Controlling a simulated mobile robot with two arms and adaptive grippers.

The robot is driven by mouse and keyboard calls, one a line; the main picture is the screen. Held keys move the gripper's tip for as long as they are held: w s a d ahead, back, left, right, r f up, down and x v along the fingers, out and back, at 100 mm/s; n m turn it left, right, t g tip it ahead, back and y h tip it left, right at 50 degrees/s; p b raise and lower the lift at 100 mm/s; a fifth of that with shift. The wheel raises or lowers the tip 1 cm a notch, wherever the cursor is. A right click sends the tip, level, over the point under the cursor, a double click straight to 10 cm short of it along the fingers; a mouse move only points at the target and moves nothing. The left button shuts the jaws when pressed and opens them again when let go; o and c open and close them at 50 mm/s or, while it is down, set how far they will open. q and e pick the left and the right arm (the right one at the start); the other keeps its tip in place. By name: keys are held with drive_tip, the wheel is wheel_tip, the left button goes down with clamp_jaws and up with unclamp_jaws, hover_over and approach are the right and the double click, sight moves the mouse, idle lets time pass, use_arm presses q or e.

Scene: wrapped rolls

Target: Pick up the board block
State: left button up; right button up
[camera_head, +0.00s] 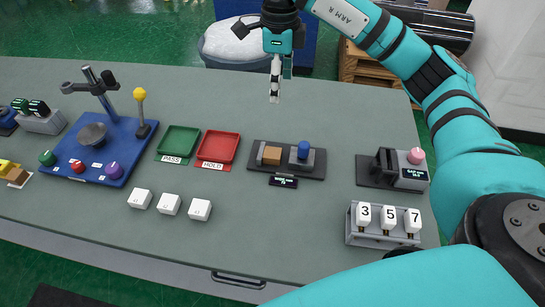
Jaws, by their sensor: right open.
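A tan block (271,155), which looks like the board block, sits on the left part of a dark fixture board (288,171) in the middle of the table. A blue knob (303,150) stands on a grey piece to its right. My right gripper (279,92) points down near the table's back edge, behind the tan block and apart from it. It is open, with nothing seen between its fingers. My left gripper is not in view.
A green PASS tray (179,140) and a red HOLD tray (218,147) lie left of the fixture. Several white cubes (169,204) stand in front. A blue station (98,148) is at left, a number rack (385,238) and dark device (393,169) at right.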

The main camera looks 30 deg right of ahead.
wheel_tip(320, 180, down, 3)
drive_tip(key=b, duration=0.5)
hover_over(277, 153)
wheel_tip(277, 153, down, 16)
drive_tip(key=shift+s+a+f, duration=0.1)
drive_tip(key=shift+s+f, duration=0.05)
drive_tip(key=shift+f, duration=0.1)
wheel_tip(277, 153, down, 5)
drive_tip(key=shift+r+p, duration=0.2)
drive_tip(key=shift+p, duration=0.55)
drive_tip(key=shift+w+f, duration=0.2)
drive_tip(key=shift+f, duration=0.25)
drive_tip(key=c, duration=1.3)
